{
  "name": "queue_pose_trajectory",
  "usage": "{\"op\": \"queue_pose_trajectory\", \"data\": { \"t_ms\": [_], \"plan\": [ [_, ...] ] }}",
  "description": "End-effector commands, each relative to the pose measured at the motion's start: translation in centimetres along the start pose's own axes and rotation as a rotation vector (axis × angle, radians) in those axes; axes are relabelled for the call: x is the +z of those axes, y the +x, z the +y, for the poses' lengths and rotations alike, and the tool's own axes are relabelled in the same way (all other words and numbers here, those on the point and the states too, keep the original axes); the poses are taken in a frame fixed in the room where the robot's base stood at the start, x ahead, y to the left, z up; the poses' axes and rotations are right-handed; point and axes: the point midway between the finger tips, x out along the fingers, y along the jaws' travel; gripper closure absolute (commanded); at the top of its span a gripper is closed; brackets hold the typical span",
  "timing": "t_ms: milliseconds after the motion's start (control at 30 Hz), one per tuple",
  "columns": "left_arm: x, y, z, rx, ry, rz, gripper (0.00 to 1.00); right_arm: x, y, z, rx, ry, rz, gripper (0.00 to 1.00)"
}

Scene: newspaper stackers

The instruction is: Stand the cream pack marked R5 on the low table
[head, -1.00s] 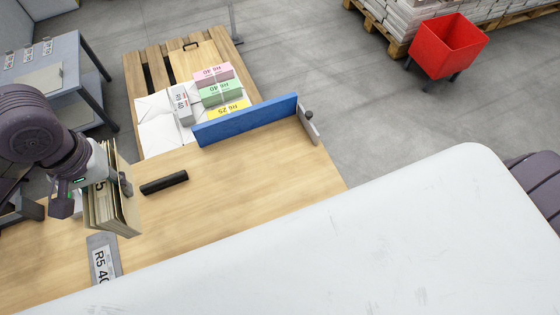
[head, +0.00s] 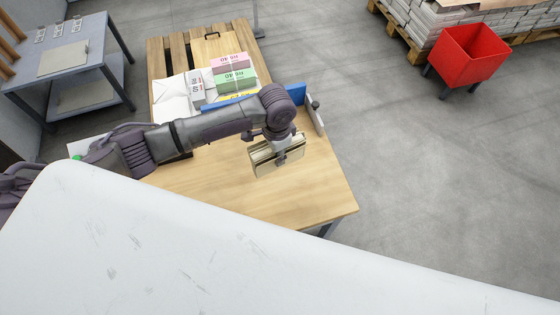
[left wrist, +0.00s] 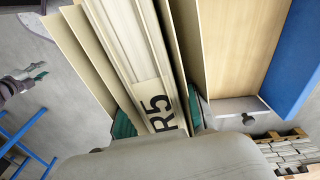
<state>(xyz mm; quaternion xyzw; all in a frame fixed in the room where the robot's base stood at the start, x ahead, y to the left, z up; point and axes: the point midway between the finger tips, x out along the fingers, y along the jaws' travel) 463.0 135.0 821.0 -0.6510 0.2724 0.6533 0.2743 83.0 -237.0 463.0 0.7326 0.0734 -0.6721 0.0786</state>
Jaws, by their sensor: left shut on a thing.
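The cream pack marked R5 (head: 278,161) is a bundle of cream sheets between stiffer boards. It is upright, slightly tilted in the head view, over the right part of the wooden table (head: 320,190). My left gripper (head: 267,148) is shut on it from above. I cannot tell whether its bottom edge touches the tabletop. In the left wrist view the pack (left wrist: 130,50) fills the middle, its R5 label close to the jaws, with a teal finger pad on each side.
A blue fence (head: 294,97) with a grey end plate (head: 315,118) stands behind the pack. Pink (head: 229,62), green (head: 235,78) and other labelled packs lie beyond it. A grey table (head: 95,55) stands left, a red bin (head: 468,50) at upper right.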

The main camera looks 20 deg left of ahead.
Motion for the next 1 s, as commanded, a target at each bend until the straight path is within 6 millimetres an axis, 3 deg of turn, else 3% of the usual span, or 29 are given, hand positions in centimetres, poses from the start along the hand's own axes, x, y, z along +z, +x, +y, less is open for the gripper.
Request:
{"op": "queue_pose_trajectory", "data": {
  "t_ms": [33,100,200,567,733,1000],
  "plan": [
    [-0.1,1.6,0.1,0.002,0.053,-0.002,1.0,-0.8,0.1,0.0,0.0,0.0,0.013,0.6],
    [-0.1,3.1,0.3,0.001,0.117,0.0,1.0,-1.4,0.1,0.0,0.0,0.001,0.022,0.6],
    [-0.1,4.2,0.3,0.0,0.17,0.002,1.0,-1.5,0.1,-0.2,-0.002,0.002,0.024,0.6],
    [-0.1,4.3,0.3,-0.001,0.184,0.003,1.0,-0.1,0.0,-0.4,-0.005,0.002,0.002,0.6],
    [0.1,4.1,0.3,-0.006,0.186,0.003,1.0,-0.1,-1.1,-0.4,-0.005,0.001,0.0,0.6],
    [0.0,7.9,0.3,-0.006,0.184,0.003,1.0,0.1,1.4,-0.1,0.0,0.0,0.001,0.6]
  ]
}}
